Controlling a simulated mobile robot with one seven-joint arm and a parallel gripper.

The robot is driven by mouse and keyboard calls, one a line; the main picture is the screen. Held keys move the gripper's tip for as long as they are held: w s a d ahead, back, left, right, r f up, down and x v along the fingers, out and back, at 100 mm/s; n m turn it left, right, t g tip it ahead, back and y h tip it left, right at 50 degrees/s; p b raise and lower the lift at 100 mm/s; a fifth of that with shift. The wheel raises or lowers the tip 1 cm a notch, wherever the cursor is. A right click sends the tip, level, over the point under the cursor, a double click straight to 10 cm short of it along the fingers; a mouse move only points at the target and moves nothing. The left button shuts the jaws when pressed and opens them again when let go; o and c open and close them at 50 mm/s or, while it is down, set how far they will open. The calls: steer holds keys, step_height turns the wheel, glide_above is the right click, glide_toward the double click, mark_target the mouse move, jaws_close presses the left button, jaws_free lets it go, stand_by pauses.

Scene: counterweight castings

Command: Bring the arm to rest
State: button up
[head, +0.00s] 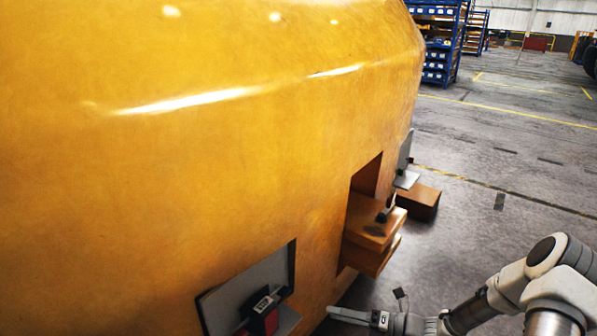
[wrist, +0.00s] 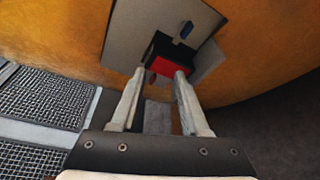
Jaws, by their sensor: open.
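My gripper (head: 366,303) is at the lower right of the head view, at the end of my bent arm, apart from the casting's face. In the wrist view my gripper (wrist: 161,72) is open, with nothing held between its two grey fingers. A red and black block (wrist: 165,68) shows just beyond the fingertips, against a grey plate (wrist: 128,35). The same red and black block (head: 266,314) sits at the recess low in the large yellow casting (head: 200,150) in the head view. The exact gap between fingertips and block is hard to tell.
A brown stepped block (head: 372,228) juts from a second casting opening. A brown box (head: 418,202) stands on the floor behind it. Dark mesh panels (wrist: 45,95) lie left in the wrist view. Blue shelving (head: 440,45) stands far back; grey floor (head: 500,160) at right is open.

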steer(key=s+a+r+n+g+h+p, duration=0.15)
steer(key=s+r+n+g+h, duration=0.3)
steer(key=r+n, duration=0.65)
steer(key=s+a+r+n+g+h+p, duration=0.1)
steer(key=s+r+n+g+h+p, duration=0.4)
steer(key=r+n, duration=0.6)
steer(key=s+d+r+n+t+h+p, duration=0.1)
steer(key=s+d+r+n+t+h, duration=0.1)
steer(key=s+r+n, duration=0.4)
steer(key=s+d+r+n+t+h+p, duration=0.2)
steer(key=s+r+n+t, duration=0.4)
steer(key=r, duration=0.8)
steer(key=shift+s+d+r+n+t+h, duration=0.4)
steer(key=shift+d+n+h, duration=0.35)
steer(key=shift+d+n, duration=0.35)
